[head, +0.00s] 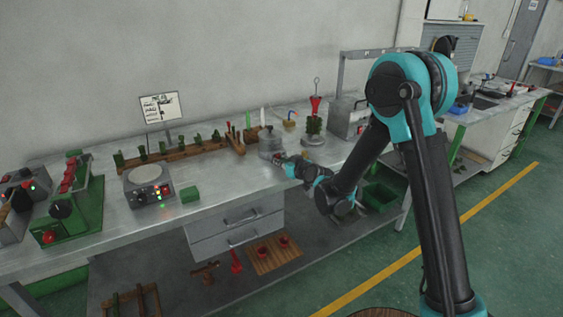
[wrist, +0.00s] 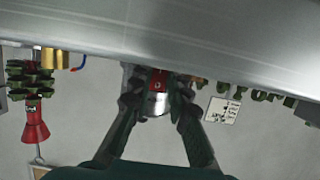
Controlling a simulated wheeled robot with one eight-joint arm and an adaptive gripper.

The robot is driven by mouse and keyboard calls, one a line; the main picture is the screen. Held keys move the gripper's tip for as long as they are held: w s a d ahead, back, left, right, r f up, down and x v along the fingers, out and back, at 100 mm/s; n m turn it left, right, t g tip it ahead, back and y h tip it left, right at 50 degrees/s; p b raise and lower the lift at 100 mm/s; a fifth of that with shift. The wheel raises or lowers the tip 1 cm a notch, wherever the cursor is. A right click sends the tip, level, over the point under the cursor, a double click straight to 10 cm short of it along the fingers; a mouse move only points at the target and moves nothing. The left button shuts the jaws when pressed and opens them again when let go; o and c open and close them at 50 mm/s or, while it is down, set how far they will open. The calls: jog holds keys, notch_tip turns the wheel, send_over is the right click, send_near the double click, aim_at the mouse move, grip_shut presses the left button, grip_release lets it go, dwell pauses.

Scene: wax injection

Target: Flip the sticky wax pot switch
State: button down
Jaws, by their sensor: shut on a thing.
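The small grey metal pot (head: 268,142), which I take for the sticky wax pot, stands on the bench at the end of the wooden rack. My gripper (head: 281,159) reaches it from the front right. In the wrist view, which looks upside down, the pot (wrist: 154,104) shows between the two dark fingers. A red part (wrist: 158,80) with a small round mark, perhaps its switch, lies between the fingertips (wrist: 157,90). The gripper is shut on the pot's front. The fingers hide the exact contact, and I cannot tell the switch's position.
A wooden rack (head: 188,149) with green pieces runs along the back. A green tree on a stand (head: 313,139) is right of the pot. A dial unit with lit lamps (head: 150,187) and a green block (head: 190,194) are left. Clear bench (head: 230,178) lies in front.

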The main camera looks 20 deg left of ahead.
jog(key=shift+a+f+t+y, duration=0.1)
jog(key=shift+f+t+y, duration=0.05)
jog(key=shift+t+y, duration=0.2)
jog(key=shift+y, duration=0.35)
jog(key=c, duration=1.4)
grip_release()
jog(key=shift+c, duration=0.2)
notch_tip(320, 180, up, 10)
